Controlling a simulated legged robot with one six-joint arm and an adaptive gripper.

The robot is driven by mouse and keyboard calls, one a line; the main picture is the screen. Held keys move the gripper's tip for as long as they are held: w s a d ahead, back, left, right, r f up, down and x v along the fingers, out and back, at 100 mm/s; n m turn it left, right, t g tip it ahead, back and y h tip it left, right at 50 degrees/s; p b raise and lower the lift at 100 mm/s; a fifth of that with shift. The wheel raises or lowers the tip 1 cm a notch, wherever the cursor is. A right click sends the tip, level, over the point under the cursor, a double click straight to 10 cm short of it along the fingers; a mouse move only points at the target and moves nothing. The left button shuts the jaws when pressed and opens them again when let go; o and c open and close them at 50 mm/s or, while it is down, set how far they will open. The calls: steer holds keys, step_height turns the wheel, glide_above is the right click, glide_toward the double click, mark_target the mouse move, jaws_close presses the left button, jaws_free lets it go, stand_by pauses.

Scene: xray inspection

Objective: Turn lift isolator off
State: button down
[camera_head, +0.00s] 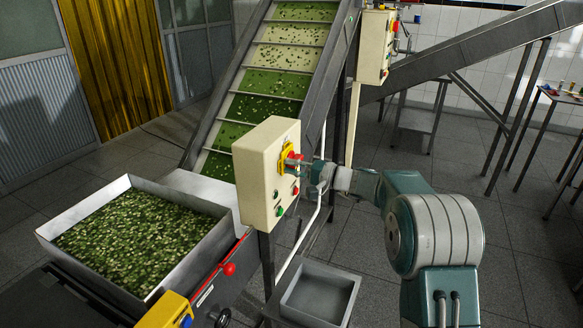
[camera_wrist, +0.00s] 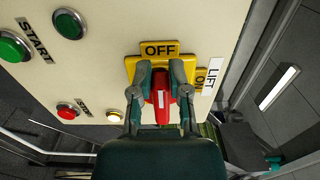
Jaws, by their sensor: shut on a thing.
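The lift isolator is a red handle (camera_wrist: 161,95) on a yellow plate (camera_wrist: 131,66), mounted on a cream control box (camera_head: 262,165). In the wrist view, an OFF label (camera_wrist: 160,49) sits above the handle and an ON label (camera_wrist: 201,78) sits to its right. A white LIFT label (camera_wrist: 212,77) is beside ON. The red handle lies upright in the wrist picture, in line with OFF. My gripper (camera_wrist: 160,76) has one finger on each side of the handle and is shut on it. In the head view, my gripper (camera_head: 307,166) reaches the box from the right and partly hides the handle.
Green START (camera_wrist: 12,47) and red STOP (camera_wrist: 68,111) buttons are on the same box face, near my gripper. An inclined conveyor (camera_head: 278,75) stands behind the box. A hopper of green pieces (camera_head: 207,248) is at left. A grey tray (camera_head: 343,287) is below.

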steer(key=shift+w+d+f, duration=0.15)
steer(key=shift+w+d, duration=0.05)
steer(key=c, duration=0.7)
jaws_free()
steer(key=shift+o, duration=0.5)
steer(key=shift+w+a+f, duration=0.1)
steer(key=shift+w, duration=0.1)
steer(key=v, duration=1.1)
steer(key=shift+s+d, duration=0.15)
steer(key=shift+d, duration=0.2)
